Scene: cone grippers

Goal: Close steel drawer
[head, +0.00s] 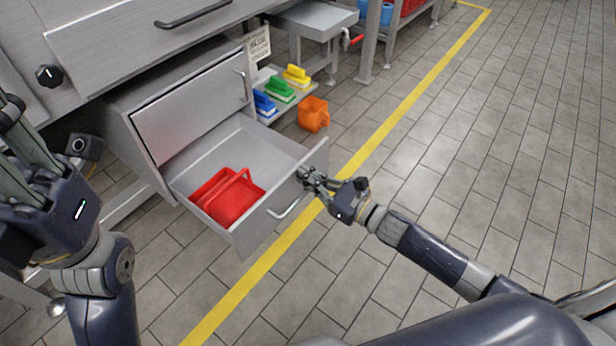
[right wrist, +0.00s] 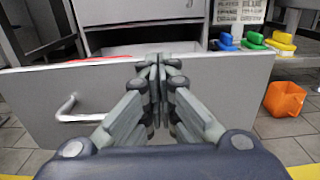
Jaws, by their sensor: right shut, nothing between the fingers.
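The steel drawer (head: 285,181) is pulled well out of its cabinet, with a red dustpan-like item (head: 228,198) inside. Its front panel (right wrist: 230,95) fills the middle of the right wrist view, with a bar handle (right wrist: 78,108) to the left. My right gripper (head: 304,176) is shut and empty at the right part of the drawer front, beside the handle. In the right wrist view its fingertips (right wrist: 159,62) meet at the panel's top edge; I cannot tell whether they touch it. My left gripper (head: 10,115) is at the left edge, partly cut off, away from the drawer.
A closed drawer (head: 190,108) sits above the open one. Blue, green and yellow brushes (head: 280,90) lie on a low shelf to the right. An orange jug (head: 313,114) stands beside them. The tiled floor (head: 480,150) at right is clear.

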